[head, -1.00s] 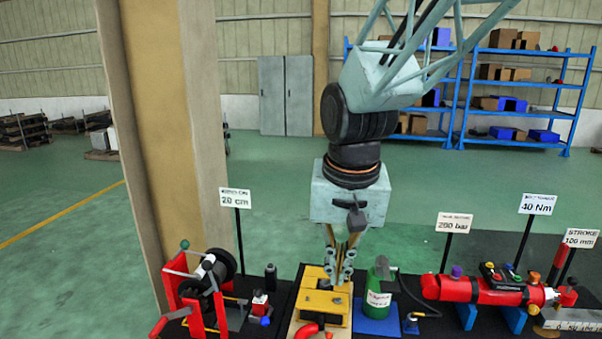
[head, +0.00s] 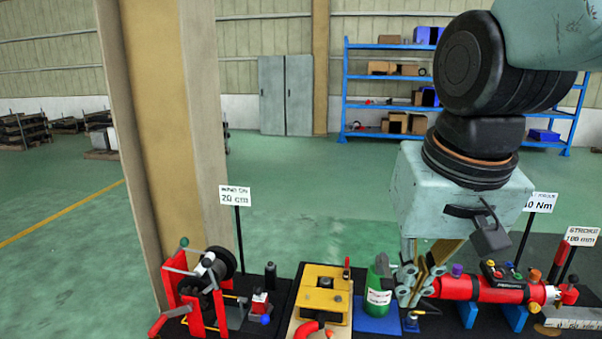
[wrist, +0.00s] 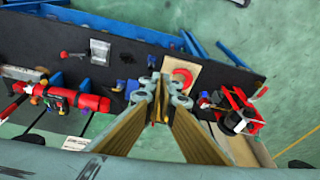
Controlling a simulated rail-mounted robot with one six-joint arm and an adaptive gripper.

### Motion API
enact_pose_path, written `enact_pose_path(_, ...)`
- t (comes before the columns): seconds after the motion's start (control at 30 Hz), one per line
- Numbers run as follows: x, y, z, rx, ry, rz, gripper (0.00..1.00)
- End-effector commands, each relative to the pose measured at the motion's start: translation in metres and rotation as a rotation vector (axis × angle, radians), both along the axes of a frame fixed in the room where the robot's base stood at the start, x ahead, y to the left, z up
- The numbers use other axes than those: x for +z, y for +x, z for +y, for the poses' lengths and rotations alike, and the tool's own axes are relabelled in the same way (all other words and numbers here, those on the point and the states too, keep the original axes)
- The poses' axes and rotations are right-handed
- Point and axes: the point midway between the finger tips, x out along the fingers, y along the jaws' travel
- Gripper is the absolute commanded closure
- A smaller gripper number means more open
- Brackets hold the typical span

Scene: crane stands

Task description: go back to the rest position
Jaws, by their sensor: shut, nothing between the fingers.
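My gripper (head: 412,287) hangs from the arm at the right of the head view, its fingers pointing down. Its fingers are shut with nothing between them. In the head view it is in front of the left end of the red cylinder (head: 484,289) and right of the green bottle (head: 378,287). In the wrist view my gripper (wrist: 162,97) points down over the dark bench (wrist: 128,42), apart from the things on it as far as I can see. The wrist and gripper hide one sign and part of another.
The yellow fixture (head: 323,295) stands on a pale board left of the bottle, with a red curved part (head: 309,328) in front. A red-framed reel (head: 208,285) stands farther left. Signs rise on thin posts. A thick column (head: 165,130) stands at left. The floor behind is open.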

Motion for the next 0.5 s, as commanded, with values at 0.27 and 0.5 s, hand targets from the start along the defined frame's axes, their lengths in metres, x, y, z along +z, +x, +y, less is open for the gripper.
enact_pose_path(0.27,0.006,-0.041,-0.018,0.012,-0.007,-0.024,1.00)
enact_pose_path(0.5,0.008,-0.076,-0.031,0.024,-0.014,-0.043,1.00)
